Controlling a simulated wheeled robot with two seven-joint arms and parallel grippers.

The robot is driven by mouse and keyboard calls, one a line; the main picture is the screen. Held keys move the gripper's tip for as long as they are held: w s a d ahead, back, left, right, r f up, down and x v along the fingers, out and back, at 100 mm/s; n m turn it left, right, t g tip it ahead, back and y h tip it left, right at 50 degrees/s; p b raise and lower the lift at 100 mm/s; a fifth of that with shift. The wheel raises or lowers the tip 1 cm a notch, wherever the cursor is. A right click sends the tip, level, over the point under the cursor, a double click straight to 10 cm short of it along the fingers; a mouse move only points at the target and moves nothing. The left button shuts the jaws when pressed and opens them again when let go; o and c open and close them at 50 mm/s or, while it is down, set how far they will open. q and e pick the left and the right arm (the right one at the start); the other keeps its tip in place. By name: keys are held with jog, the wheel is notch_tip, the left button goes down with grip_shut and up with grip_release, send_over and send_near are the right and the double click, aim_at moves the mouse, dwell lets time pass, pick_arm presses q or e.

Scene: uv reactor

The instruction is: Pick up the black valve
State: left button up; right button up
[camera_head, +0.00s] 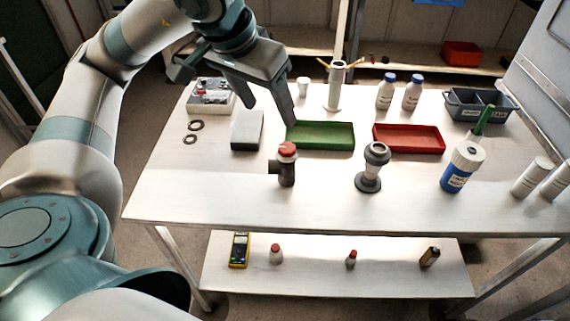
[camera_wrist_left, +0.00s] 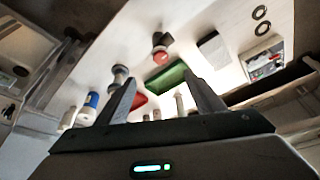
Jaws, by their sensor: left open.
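The black valve (camera_head: 286,172) is a dark body with a side outlet and a red cap. It stands upright on the white table, near the front edge and left of centre. It also shows in the left wrist view (camera_wrist_left: 160,42), beyond the fingertips. My left gripper (camera_head: 273,112) is open and empty, above the back left of the table, behind the valve and apart from it. Its two fingers show spread in the left wrist view (camera_wrist_left: 160,82). My right gripper is not in view.
Around the valve are a green tray (camera_head: 322,147), a red tray (camera_head: 408,151), a grey block (camera_head: 247,144) and a grey fitting (camera_head: 369,182). A blue-and-white bottle (camera_head: 456,178) stands to the right.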

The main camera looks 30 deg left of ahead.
pick_arm(q)
jog(key=p+x, duration=0.1)
jog(key=x, duration=1)
jog(key=shift+w+f, duration=0.1)
jog(key=shift+f, duration=0.2)
jog(key=shift+w+f, duration=0.15)
jog(key=shift+f, duration=0.2)
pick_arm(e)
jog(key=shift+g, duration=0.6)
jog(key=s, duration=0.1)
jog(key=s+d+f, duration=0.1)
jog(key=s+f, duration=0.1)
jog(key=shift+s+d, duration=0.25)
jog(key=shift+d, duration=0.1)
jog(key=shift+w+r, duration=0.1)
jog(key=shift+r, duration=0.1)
